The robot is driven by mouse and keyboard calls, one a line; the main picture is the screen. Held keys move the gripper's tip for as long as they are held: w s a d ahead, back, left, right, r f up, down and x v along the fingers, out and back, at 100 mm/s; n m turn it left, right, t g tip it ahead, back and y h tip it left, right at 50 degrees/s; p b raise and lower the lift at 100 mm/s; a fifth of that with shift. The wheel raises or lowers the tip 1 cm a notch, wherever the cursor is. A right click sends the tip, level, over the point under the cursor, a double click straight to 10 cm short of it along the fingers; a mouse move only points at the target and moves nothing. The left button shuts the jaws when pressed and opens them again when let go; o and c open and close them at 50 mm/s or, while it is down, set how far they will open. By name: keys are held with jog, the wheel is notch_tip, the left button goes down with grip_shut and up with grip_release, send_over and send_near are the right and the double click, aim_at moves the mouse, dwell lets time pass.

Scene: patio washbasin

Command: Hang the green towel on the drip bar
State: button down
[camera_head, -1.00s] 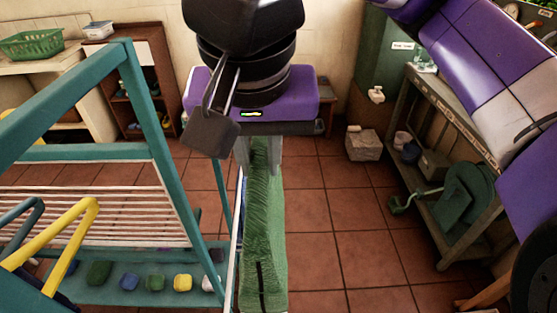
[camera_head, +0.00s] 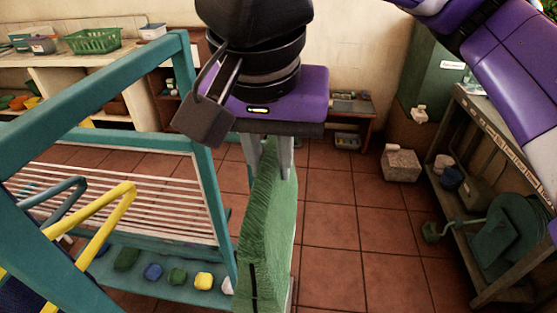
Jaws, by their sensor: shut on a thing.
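My gripper (camera_head: 270,158) is shut on the top end of the green towel (camera_head: 266,230), in the middle of the view. The towel hangs down from the fingers, long and ribbed, with a dark slit low on its face. Its lower end runs out of the picture. A teal-framed rack (camera_head: 201,170) with white slats (camera_head: 120,200) stands just left of the towel. The towel's left edge overlaps the rack's right end in the picture; whether they touch I cannot tell. A yellow bent bar (camera_head: 98,222) and a blue-grey one (camera_head: 62,197) are at the rack's left. I cannot tell which bar is the drip bar.
Several coloured lumps lie on the rack's low shelf (camera_head: 135,275). A workbench (camera_head: 470,190) with a green watering can (camera_head: 505,235) stands at right. A pale box (camera_head: 401,163) sits on the tiles. The floor right of the towel is clear.

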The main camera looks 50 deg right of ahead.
jog(key=shift+w+a+b, duration=0.25)
jog(key=shift+w+a, duration=0.25)
jog(key=shift+w, duration=0.2)
jog(key=shift+w+a+b, duration=0.2)
jog(key=shift+w+a, duration=0.25)
jog(key=shift+w, duration=0.2)
jog(key=shift+f, duration=0.1)
notch_tip(320, 180, down, 28)
jog(key=b, duration=2.6)
jog(key=shift+f, duration=0.2)
jog(key=c, duration=1.2)
grip_release()
jog(key=shift+r+p, duration=2.95)
jog(key=shift+r, duration=1.6)
